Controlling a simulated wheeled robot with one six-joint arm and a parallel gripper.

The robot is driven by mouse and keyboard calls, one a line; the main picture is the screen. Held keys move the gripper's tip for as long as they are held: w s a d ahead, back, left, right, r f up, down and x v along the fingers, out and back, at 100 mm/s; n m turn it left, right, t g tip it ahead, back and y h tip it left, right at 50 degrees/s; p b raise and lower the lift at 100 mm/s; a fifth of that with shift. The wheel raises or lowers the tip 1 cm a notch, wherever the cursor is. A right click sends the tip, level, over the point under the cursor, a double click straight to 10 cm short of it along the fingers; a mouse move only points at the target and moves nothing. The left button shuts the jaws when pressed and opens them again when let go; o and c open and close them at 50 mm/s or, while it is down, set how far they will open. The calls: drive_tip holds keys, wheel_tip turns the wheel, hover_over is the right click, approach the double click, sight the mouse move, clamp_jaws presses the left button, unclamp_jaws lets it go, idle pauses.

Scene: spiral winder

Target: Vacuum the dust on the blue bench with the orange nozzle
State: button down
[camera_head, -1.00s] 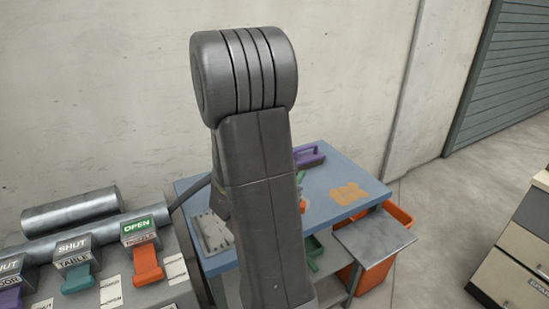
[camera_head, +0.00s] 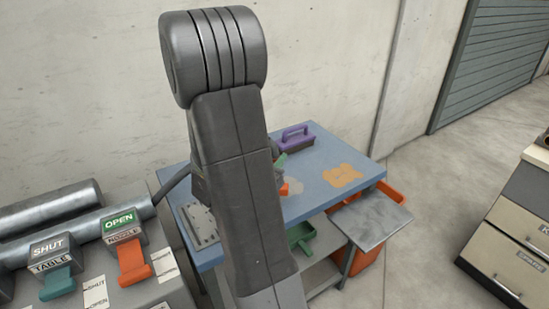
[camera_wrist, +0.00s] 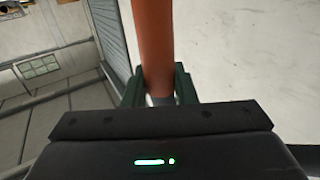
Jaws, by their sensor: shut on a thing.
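The blue bench (camera_head: 318,155) stands behind my arm, against the wall side. An orange-tan dust patch (camera_head: 343,176) lies on its right part, and a paler greyish patch (camera_head: 294,187) lies nearer my arm. In the wrist view my gripper (camera_wrist: 160,88), with green fingers, is shut around the orange nozzle (camera_wrist: 153,40), a tube running up out of the picture. In the head view my arm hides most of the gripper; a small orange tip (camera_head: 284,190) shows beside the arm, over the bench. Whether it touches the surface I cannot tell.
A purple-handled brush (camera_head: 296,138) sits at the bench's back. A grey plate (camera_head: 201,224) lies at its left. A metal shelf (camera_head: 371,220) and orange bin (camera_head: 366,262) are at the right. A lever panel has an orange lever (camera_head: 133,262) under an OPEN sign.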

drive_tip(key=shift+f+b, duration=0.5)
drive_tip(key=shift+f, duration=0.35)
drive_tip(key=shift+w+d+r, duration=0.15)
drive_tip(key=shift+d, duration=0.1)
drive_tip(key=shift+p+x, duration=1.55)
drive_tip(key=shift+x, duration=2.9)
drive_tip(key=shift+s+a+b, duration=0.5)
drive_tip(key=shift+s+a, duration=2.1)
drive_tip(key=shift+a, duration=0.7)
drive_tip(key=shift+r+p, duration=1.75)
drive_tip(key=shift+r, duration=0.65)
